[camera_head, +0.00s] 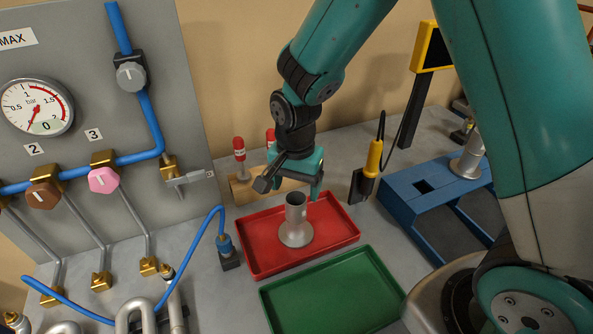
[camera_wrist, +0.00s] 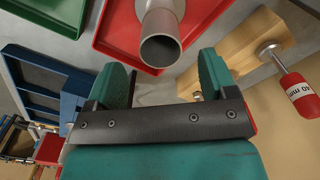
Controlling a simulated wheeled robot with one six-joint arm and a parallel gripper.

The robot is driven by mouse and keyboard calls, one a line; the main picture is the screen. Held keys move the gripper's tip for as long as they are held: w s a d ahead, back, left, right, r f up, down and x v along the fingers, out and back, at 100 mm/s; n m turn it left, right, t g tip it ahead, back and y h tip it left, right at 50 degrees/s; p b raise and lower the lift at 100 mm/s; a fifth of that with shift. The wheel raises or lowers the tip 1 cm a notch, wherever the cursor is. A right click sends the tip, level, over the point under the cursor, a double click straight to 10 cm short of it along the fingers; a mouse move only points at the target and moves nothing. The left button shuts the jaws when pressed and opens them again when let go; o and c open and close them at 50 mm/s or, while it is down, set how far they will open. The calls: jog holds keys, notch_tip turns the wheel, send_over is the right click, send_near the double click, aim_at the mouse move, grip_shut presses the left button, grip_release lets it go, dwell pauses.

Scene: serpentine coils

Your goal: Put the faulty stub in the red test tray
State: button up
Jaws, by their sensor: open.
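A grey metal stub (camera_head: 296,222) with a round flange stands upright in the red test tray (camera_head: 343,240), flange down and open end up. In the wrist view the stub (camera_wrist: 160,22) shows its open end towards the camera, just beyond my fingertips and apart from them. The red tray (camera_wrist: 116,38) lies behind it there. My gripper (camera_head: 296,182) is open and empty, just above and behind the stub. In the wrist view the gripper (camera_wrist: 163,72) has nothing between its fingers.
An empty green tray (camera_head: 330,296) lies in front of the red one. A wooden rack with red-handled plugs (camera_head: 239,148) stands behind. A yellow-handled probe (camera_head: 374,158) and a blue fixture (camera_head: 425,190) are to the right. A blue hose and gauge panel (camera_head: 85,120) are left.

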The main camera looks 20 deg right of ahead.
notch_tip(320, 180, up, 5)
jog(key=s+a+r+n+y, duration=0.2)
jog(key=s+r+n, duration=0.3)
jog(key=s+n, duration=0.3)
jog(key=s+a+r+n+y, duration=0.2)
jog(key=s+r+n, duration=0.4)
jog(key=s, duration=0.5)
jog(key=shift+s+r+n+b, duration=0.2)
jog(key=shift+n+b, duration=0.15)
jog(key=shift+n, duration=0.75)
jog(key=shift+f, duration=0.2)
